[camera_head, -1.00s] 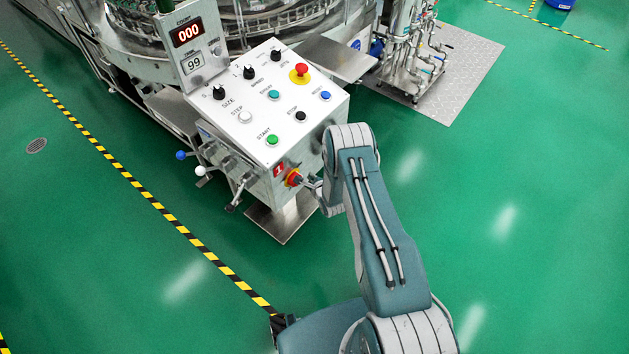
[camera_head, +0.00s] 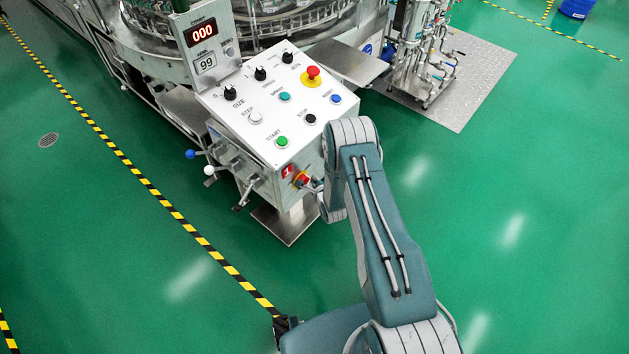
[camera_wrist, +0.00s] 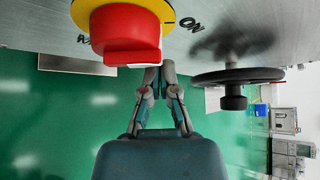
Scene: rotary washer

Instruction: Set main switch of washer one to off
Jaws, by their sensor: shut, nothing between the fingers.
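The main switch is a red knob on a yellow disc (camera_head: 301,180) on the front face of the washer's control box, beside a red plate marked 1 (camera_head: 288,170). In the wrist view the red knob (camera_wrist: 125,38) fills the upper left, its raised bar lying roughly across the picture. An ON label (camera_wrist: 190,38) is to its right; another label at left is mostly hidden. My gripper (camera_wrist: 158,72) is shut and empty, its fingertips at the knob's lower right edge. I cannot tell whether they touch. In the head view my gripper (camera_head: 314,186) is partly hidden by my arm.
A black handwheel (camera_wrist: 237,78) sticks out to the right of the switch in the wrist view. The sloped panel (camera_head: 262,122) carries buttons, dials and a red emergency stop (camera_head: 312,74). Levers (camera_head: 209,170) project at the box's left. Open green floor lies right of the box.

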